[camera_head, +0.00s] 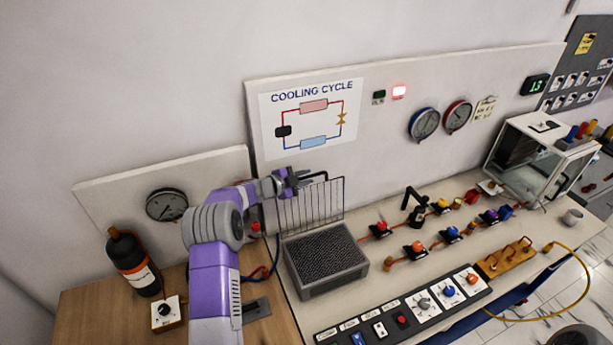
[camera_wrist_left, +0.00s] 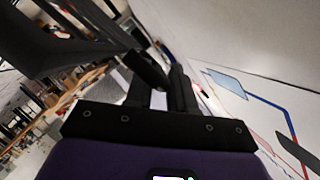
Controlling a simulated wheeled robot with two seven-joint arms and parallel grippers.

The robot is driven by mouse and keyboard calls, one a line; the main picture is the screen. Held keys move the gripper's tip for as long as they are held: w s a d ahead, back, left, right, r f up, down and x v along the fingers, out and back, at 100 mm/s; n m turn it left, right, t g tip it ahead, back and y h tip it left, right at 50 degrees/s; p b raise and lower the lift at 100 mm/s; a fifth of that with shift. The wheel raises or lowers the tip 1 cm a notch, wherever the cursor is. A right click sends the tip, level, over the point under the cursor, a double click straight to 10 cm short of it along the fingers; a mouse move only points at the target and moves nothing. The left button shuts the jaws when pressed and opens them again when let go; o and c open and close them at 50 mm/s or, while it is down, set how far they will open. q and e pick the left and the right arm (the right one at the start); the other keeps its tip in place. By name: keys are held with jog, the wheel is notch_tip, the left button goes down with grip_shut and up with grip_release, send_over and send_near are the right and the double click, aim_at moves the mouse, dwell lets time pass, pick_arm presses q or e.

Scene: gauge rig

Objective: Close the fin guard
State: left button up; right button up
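The fin guard (camera_head: 318,203) is a dark wire grid standing upright, raised along the back edge of the grey fin block (camera_head: 326,262). The block's dark ribbed top is uncovered. My left gripper (camera_head: 299,181) is at the upper left part of the guard, close to its top bar; I cannot tell whether it touches. In the left wrist view its dark fingers (camera_wrist_left: 163,88) are close together with a narrow light gap, and whether they hold anything is unclear. A dark bar-like shape crosses the upper left there. My right gripper is not in view.
A black bottle with an orange band (camera_head: 134,264) and a knob box (camera_head: 166,314) stand left of my arm. Valves (camera_head: 415,248) stand right of the block, a switch panel (camera_head: 402,318) in front. The wall panel with the cooling poster (camera_head: 314,118) rises behind.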

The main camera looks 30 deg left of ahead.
pick_arm(q)
jog(key=shift+w+d+f, duration=0.25)
jog(key=shift+w, duration=0.4)
jog(key=shift+s, duration=0.1)
grip_shut()
